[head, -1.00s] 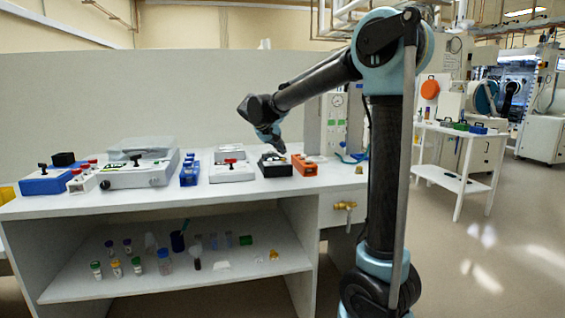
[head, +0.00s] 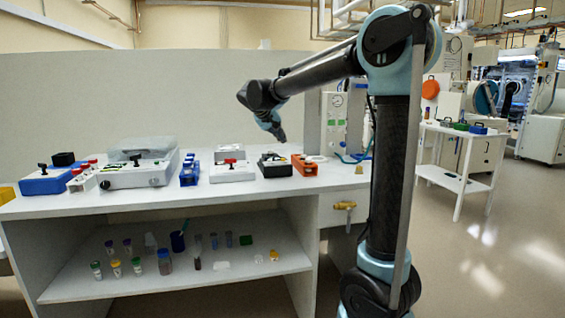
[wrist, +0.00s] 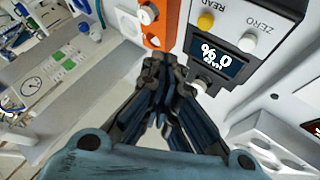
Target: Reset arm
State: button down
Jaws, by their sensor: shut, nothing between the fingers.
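My gripper (head: 281,136) hangs in the air above the bench, over the area of the black box and the orange block, and points downward. In the wrist view my gripper (wrist: 165,68) shows its dark fingers closed together with nothing between them. The black box (head: 274,165) sits on the bench below it. In the wrist view the black box (wrist: 262,75) shows a lit display, a yellow button and white buttons. The orange block (head: 304,165) stands just right of the black box, apart from the fingers.
The white bench (head: 130,202) also holds a grey-lidded case (head: 140,172), a blue rack (head: 190,170) and a white box with a red knob (head: 231,171). A gauge panel (head: 336,120) stands behind at right. Its lower shelf (head: 110,285) carries several small vials. Open floor lies to the right.

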jog(key=s+d+f+g, duration=0.1)
jog(key=s+d+f, duration=0.2)
jog(key=s+d, duration=0.35)
jog(key=s+d+f+m+g+y, duration=0.1)
jog(key=s+d+f, duration=0.2)
jog(key=s+d, duration=0.35)
jog(key=s+d+f+g, duration=0.2)
jog(key=s+d+f, duration=0.2)
jog(key=s+d, duration=0.3)
jog(key=s+d+f+y, duration=0.2)
jog(key=s+f, duration=0.7)
jog(key=s, duration=0.1)
jog(key=s+d+f+m+g+y, duration=0.1)
jog(key=s+d+f, duration=0.1)
jog(key=s+f, duration=0.7)
jog(key=shift+s+d+g+y, duration=0.3)
jog(key=shift+s+d+y, duration=0.1)
jog(key=shift+s, duration=0.6)
